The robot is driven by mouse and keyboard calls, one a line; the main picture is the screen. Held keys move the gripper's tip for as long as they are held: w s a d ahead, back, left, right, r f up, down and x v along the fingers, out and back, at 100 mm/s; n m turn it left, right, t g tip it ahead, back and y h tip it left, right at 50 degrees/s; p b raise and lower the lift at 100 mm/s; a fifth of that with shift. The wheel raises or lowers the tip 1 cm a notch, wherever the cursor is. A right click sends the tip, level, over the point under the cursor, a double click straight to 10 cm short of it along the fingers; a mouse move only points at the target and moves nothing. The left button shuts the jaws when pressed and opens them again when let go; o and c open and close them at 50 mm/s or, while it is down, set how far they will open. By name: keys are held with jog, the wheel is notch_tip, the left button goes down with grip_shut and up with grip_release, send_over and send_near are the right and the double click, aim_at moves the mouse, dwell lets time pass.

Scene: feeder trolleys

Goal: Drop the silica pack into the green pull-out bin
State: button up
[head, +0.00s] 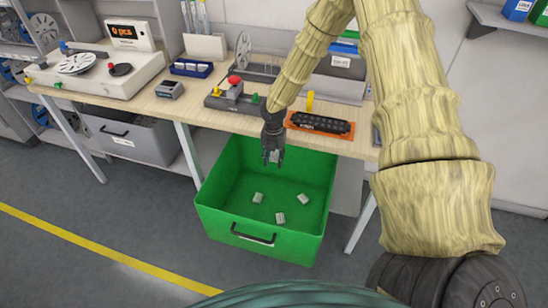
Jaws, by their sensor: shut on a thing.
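The green pull-out bin (218,222) stands open below the workbench, with a dark handle on its front wall. Several small pale packs lie on its floor, among them one at the left (257,197), one in front (280,218) and one at the right (303,199). My gripper (273,154) points down over the back part of the bin. It is shut on a small pale silica pack (272,157), mostly hidden between the dark fingers. The held pack is apart from the packs on the bin floor.
The wooden workbench (185,112) runs behind the bin. On it are a fixture with a red knob (234,80), an orange tray with a black part (320,124) and a blue rack (192,69). A grey bin (140,140) hangs at the left. The floor in front is clear.

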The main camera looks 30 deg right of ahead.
aim_at(274, 160)
jog(key=shift+f+b, duration=1.65)
jog(key=shift+f, duration=0.6)
jog(key=o, duration=1)
notch_tip(274, 160, up, 12)
